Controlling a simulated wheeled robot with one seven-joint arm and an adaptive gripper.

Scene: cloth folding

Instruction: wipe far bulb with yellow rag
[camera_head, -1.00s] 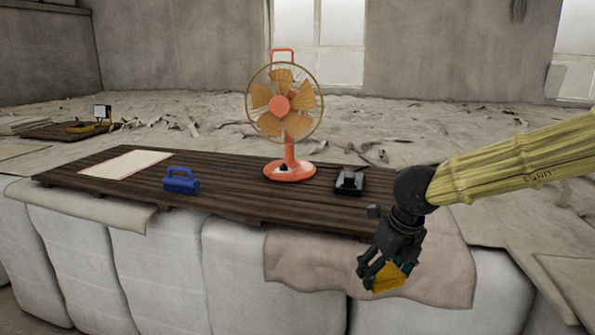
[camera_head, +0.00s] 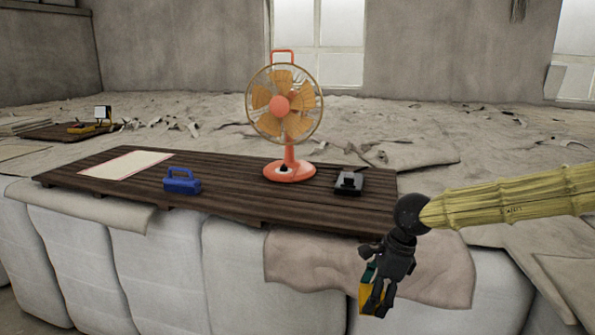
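My gripper (camera_head: 376,303) hangs pointing down at the lower right, in front of the wooden platform's front edge. Its fingers are closed around a yellow piece (camera_head: 366,297), which looks like the yellow rag; a small teal patch shows above it. The fingers hide part of it. No plain bulb can be made out. A small lamp-like thing with a white square face (camera_head: 103,112) stands on the distant platform at the left, too small to tell whether it is the far bulb.
The near wooden platform (camera_head: 235,185) holds a blue boxy object (camera_head: 181,181), an orange fan (camera_head: 284,108), a black device (camera_head: 348,183) and a pale sheet (camera_head: 126,164). A brown cloth (camera_head: 310,262) drapes over white bales (camera_head: 155,270). The distant platform (camera_head: 55,132) carries a yellow object (camera_head: 81,128).

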